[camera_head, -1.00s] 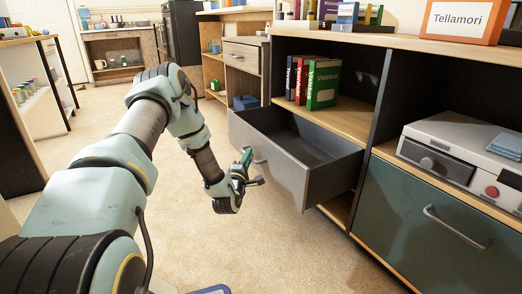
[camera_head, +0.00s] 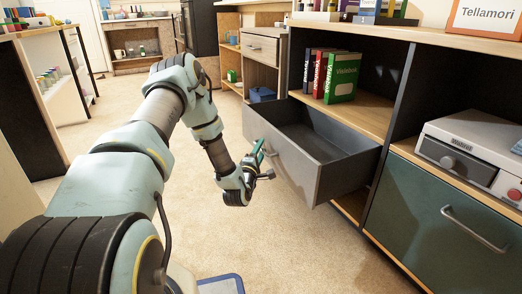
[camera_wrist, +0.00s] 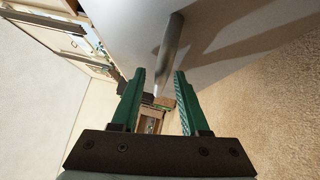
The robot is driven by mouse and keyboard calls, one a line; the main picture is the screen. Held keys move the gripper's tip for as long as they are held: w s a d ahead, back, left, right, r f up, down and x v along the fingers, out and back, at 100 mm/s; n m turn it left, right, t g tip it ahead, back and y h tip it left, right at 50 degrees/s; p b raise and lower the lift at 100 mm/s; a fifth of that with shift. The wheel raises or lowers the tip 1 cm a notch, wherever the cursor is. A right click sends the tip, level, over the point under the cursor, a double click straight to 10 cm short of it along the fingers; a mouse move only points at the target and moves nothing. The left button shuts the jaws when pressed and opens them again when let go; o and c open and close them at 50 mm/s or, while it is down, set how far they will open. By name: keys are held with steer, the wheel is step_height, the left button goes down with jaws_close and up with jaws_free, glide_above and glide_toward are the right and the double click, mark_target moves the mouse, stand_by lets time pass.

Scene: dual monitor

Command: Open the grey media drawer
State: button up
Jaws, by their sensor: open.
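The grey media drawer (camera_head: 318,152) is pulled well out of the wooden shelf unit, and its empty dark inside shows in the head view. Its front also fills the upper part of the wrist view (camera_wrist: 240,22). The drawer's bar handle (camera_wrist: 170,48) is at the upper middle of the wrist view, beyond the fingertips. My gripper (camera_head: 268,163) is just in front of the drawer face. In the wrist view, its green fingers (camera_wrist: 160,76) are apart with nothing held between them. Part of the handle is hidden by my gripper in the head view.
A teal-green closed drawer (camera_head: 440,225) with a bar handle is to the right. Books (camera_head: 340,78) stand on the shelf above the open drawer. A white device (camera_head: 475,150) sits on the right shelf. A blue-edged object (camera_head: 222,284) is at the bottom.

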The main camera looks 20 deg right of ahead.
steer(key=p+v, duration=0.3)
steer(key=v, duration=0.8)
steer(key=shift+p, duration=0.3)
steer(key=shift+d, duration=0.1)
steer(key=w+a+r+m+g+y+p, duration=0.1)
steer(key=w+r+m+g+y+p, duration=0.1)
steer(key=w+r+m+g, duration=0.3)
steer(key=s+a+r+m+g+y+p, duration=0.25)
steer(key=a+r+m+y, duration=0.25)
steer(key=a+r, duration=0.3)
steer(key=s+a+r+m+g+y+p, duration=0.1)
steer(key=s+a+r+g, duration=0.1)
steer(key=s+a+r, duration=0.4)
steer(key=s+a+r+m+g+y+p, duration=0.1)
steer(key=s+a+r+m+g+y, duration=0.15)
steer(key=s, duration=0.55)
steer(key=s+a+r+m+g+p, duration=0.1)
steer(key=s+a+r+g, duration=0.2)
steer(key=s+a+r, duration=0.3)
step_height(320, 180, up, 36)
steer(key=p, duration=3.7)
steer(key=shift+s+d+f, duration=0.25)
steer(key=shift+d, duration=0.15)
